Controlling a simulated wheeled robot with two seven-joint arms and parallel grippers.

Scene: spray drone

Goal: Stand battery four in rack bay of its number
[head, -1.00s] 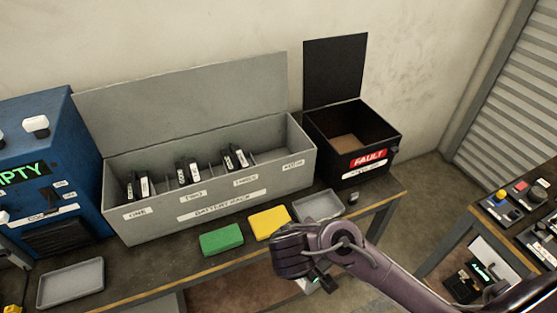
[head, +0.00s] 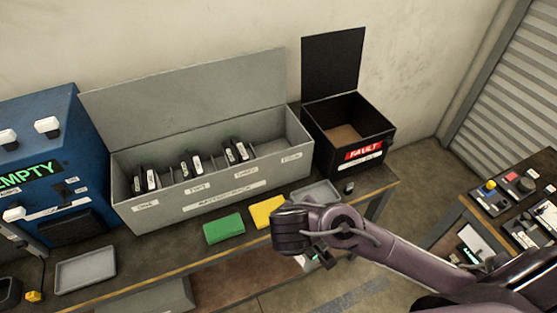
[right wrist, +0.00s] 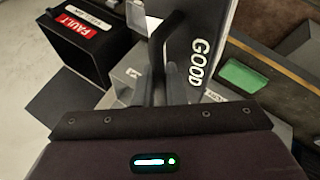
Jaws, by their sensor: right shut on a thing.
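The grey battery rack (head: 165,212) stands on the bench with its lid up. Dark batteries with white labels stand in its first (head: 145,180), second (head: 191,167) and third (head: 236,153) bays from the left. The rightmost bay (head: 282,137) looks empty. My right gripper (head: 318,258) is in front of the bench edge, right of the rack's middle. In the right wrist view it (right wrist: 168,82) is shut on the black handle of a dark battery (right wrist: 198,28) marked GOOD. In the head view my wrist mostly hides that battery; its number is not readable. My left gripper is out of view.
The open black FAULT bin (head: 330,155) stands right of the rack. A green block (head: 224,229), a yellow block (head: 262,211) and a grey tray (head: 318,190) lie before the rack. A blue machine (head: 85,130) reading EMPTY and another tray (head: 85,270) are at left.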

